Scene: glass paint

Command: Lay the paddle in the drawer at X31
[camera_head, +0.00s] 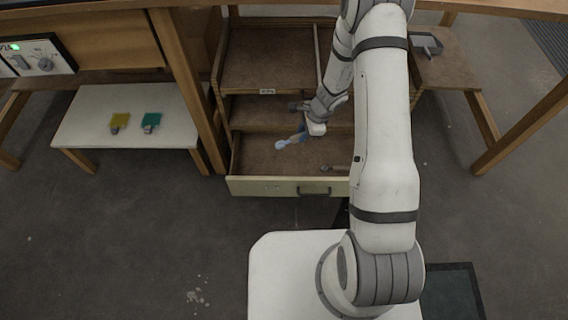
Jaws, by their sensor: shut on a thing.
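My gripper (303,130) is over the open lower drawer (255,158), coming in from the upper right. It is shut on a small paddle (283,144) with a pale bluish end that points down and left. The paddle appears to be above the drawer floor; whether it touches is hard to tell. The drawer is pulled out toward me and has a cream front with a dark handle. Marks on its front and a small tag (267,91) above are too small to read. My arm hides the drawer's right side.
A small dark tool (335,168) lies in the drawer at the right. A white low table (80,125) at left holds a yellow piece (120,119) and a teal piece (152,119). A grey tray (426,44) sits on the right shelf. Wooden posts flank the drawers.

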